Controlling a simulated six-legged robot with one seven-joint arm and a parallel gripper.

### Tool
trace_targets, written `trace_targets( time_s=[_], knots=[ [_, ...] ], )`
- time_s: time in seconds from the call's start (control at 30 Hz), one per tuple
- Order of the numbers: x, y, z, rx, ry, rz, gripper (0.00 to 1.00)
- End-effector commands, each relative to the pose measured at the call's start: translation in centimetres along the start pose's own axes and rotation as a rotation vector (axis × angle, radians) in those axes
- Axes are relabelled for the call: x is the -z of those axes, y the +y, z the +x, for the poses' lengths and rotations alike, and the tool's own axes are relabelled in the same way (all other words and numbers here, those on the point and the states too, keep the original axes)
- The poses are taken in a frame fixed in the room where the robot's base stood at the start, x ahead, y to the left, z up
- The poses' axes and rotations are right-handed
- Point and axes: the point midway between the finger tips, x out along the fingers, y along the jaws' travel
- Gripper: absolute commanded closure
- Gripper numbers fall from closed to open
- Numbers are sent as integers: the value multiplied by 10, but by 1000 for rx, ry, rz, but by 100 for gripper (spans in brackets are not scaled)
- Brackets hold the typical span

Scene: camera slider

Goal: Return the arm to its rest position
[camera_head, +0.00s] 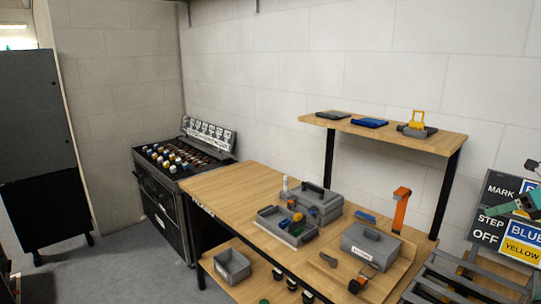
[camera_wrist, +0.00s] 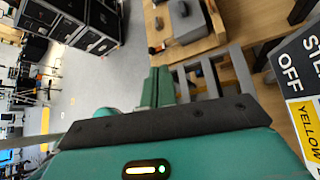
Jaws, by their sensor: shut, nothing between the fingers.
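My gripper (camera_wrist: 157,85) shows in the wrist view as two green fingers, side by side and shut with nothing between them. Its dark mount and the teal housing fill the bottom of that view. The gripper is in the air, apart from the workbench. In the head view a teal part of my arm shows at the right edge, in front of the sign board (camera_head: 490,228); most of the arm is out of that view.
A wooden workbench (camera_head: 215,190) carries grey toolboxes (camera_head: 371,247), an open tray and an orange upright piece (camera_head: 401,210). A raised shelf (camera_head: 445,142) stands behind. A grey slatted frame (camera_head: 450,283) is close at lower right. Floor (camera_head: 70,270) is clear at left.

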Motion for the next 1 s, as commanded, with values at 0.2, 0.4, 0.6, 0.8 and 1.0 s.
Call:
trace_targets(
  time_s=[0.2, 0.4, 0.6, 0.8, 1.0],
  knots=[
    [-36, 17, 24, 16, 42, -109, 100],
    [-66, 40, 47, 37, 90, -232, 100],
    [-100, 86, 81, 58, 173, -433, 100],
    [-119, 155, 124, 68, 299, -724, 100],
    [-111, 229, 160, 52, 434, -1042, 100]
  ],
)
